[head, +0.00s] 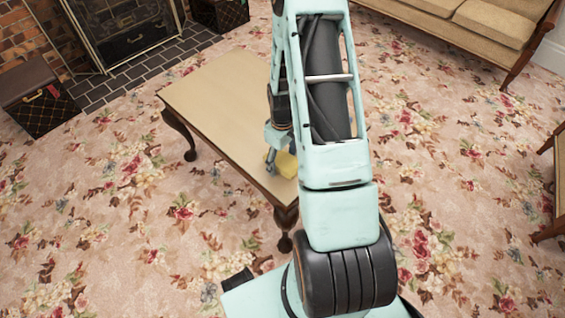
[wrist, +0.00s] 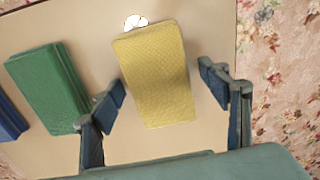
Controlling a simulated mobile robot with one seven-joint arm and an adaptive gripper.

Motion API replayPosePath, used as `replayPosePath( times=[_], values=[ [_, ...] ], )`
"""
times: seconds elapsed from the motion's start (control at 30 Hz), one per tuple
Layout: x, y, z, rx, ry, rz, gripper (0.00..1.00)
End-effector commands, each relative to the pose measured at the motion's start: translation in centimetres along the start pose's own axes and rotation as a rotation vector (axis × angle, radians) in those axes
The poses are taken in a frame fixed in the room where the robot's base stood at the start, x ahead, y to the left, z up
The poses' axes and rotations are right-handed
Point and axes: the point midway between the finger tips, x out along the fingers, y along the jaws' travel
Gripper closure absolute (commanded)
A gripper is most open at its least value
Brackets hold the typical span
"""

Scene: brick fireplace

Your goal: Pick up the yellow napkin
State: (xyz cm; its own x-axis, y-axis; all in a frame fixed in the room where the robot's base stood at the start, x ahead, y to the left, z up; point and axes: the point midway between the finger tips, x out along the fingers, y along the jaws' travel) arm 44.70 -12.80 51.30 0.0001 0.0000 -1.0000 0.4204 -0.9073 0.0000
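The yellow napkin (wrist: 158,75) lies on the table, a folded, textured rectangle tilted slightly in the wrist view. Its near end reaches between the two fingers of my gripper (wrist: 165,88), which are spread wide on either side of it with a gap at each side. My gripper is open and empty. In the head view, part of the yellow napkin (head: 286,164) shows beside my gripper (head: 272,160) near the table's near end, and my arm hides the rest.
The wooden table (head: 215,95) has curved dark legs. A green folded cloth (wrist: 48,88) and a blue one (wrist: 10,118) lie left of the napkin. A small white object (wrist: 135,21) touches or nears its far end. A sofa (head: 470,20) and fireplace (head: 125,30) stand beyond.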

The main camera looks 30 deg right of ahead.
Motion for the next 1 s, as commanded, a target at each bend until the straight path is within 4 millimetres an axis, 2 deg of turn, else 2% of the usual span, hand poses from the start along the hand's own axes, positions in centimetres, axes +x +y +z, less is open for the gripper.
replayPosePath(
  times=[0.03,0.3,0.4,0.63,0.77,0.97,1.0],
  values=[
    [0.0,0.0,0.0,0.000,0.000,0.000,0.37],
    [0.0,0.0,0.0,0.000,0.000,0.000,0.67],
    [0.0,0.0,0.0,0.000,0.000,0.000,0.75],
    [-0.1,0.0,0.0,0.000,0.000,0.000,0.75],
    [-0.8,0.1,-0.1,0.000,0.002,0.001,0.75],
    [-3.8,0.1,-0.1,0.001,0.003,0.002,0.75],
    [-4.2,-0.3,0.5,0.001,0.000,0.000,0.75]
  ],
)
